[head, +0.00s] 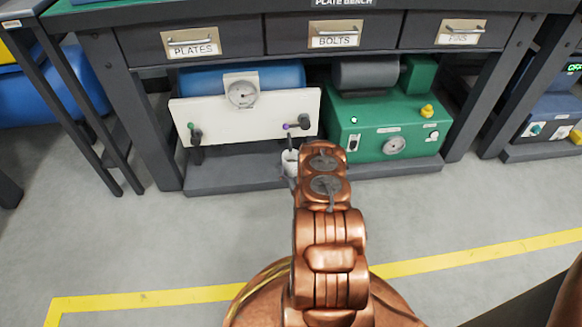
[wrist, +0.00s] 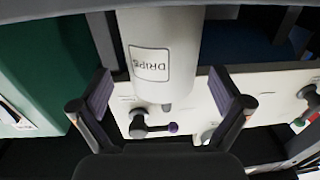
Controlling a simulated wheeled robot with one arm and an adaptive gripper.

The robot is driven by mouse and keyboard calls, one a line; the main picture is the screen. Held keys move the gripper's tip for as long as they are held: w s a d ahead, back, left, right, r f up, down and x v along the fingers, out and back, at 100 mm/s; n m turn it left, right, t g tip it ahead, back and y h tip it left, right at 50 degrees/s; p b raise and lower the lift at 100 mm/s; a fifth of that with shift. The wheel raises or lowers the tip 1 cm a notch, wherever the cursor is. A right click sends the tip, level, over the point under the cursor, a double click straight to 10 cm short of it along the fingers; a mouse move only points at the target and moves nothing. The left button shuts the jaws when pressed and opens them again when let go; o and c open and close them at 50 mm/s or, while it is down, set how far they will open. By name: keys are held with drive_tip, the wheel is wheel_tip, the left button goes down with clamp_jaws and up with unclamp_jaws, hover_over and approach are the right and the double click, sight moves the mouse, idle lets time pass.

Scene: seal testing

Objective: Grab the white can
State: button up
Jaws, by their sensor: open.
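The white can (head: 289,158) sits low at the front of the bench, under the purple-knobbed valve; my copper arm partly hides it in the head view. In the wrist view the white can (wrist: 158,35) is large at top centre, with an upside-down label reading "DRIPS". My gripper (wrist: 165,85) is open, with one dark finger to each side of the can's end. I cannot tell how deep the can is between the fingers, and no contact shows. In the head view my gripper is mostly hidden by the arm.
A white panel (head: 240,113) with a gauge and two valves stands behind the can. The purple-knobbed valve (wrist: 150,125) shows close below the can's end in the wrist view. A green machine (head: 385,130) is to the right. Drawers overhang above; the floor in front is clear.

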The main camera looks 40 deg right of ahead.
sight(290, 154)
drive_tip(key=b+x, duration=0.1)
drive_tip(key=x, duration=0.1)
drive_tip(key=b+x, duration=0.1)
drive_tip(key=x, duration=0.1)
drive_tip(key=shift+w+r, duration=0.15)
drive_tip(key=shift+r, duration=0.05)
drive_tip(key=c, duration=1.1)
drive_tip(key=shift+a+r, duration=0.1)
drive_tip(key=shift+r, duration=0.1)
